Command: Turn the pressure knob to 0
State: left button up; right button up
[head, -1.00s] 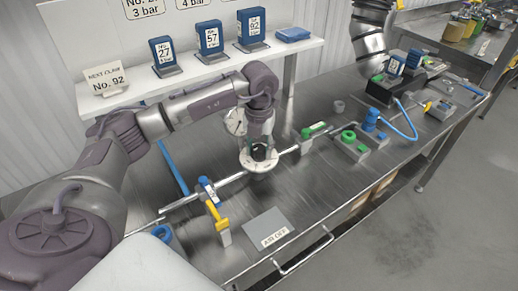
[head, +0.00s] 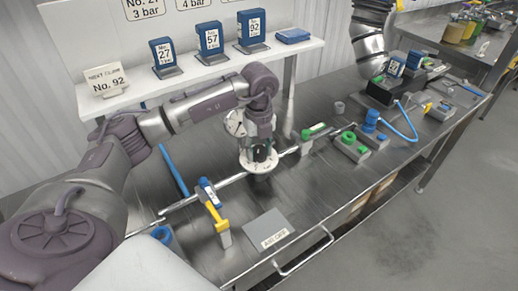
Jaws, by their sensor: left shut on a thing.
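A white round dial ring (head: 247,166) sits on the metal pipe in the middle of the bench. My left gripper (head: 259,158) points down over the ring's centre. Its fingers are shut on the dark pressure knob there, which they mostly hide. The knob's setting is too small to read. A white round gauge (head: 234,123) stands just behind the gripper, partly covered by it; its needle cannot be read. My right gripper is not in view.
A grey labelled plate (head: 267,228) lies at the front edge. Green and blue fittings (head: 349,137) stand to the right. A shelf (head: 200,82) with blue boxes runs behind.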

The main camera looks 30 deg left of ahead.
aim_at(259, 149)
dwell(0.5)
pick_arm(q)
jog(key=o, duration=1.1)
jog(key=shift+o, duration=0.2)
jog(key=shift+r, duration=0.1)
notch_tip(259, 149, up, 12)
jog(key=shift+f, duration=0.2)
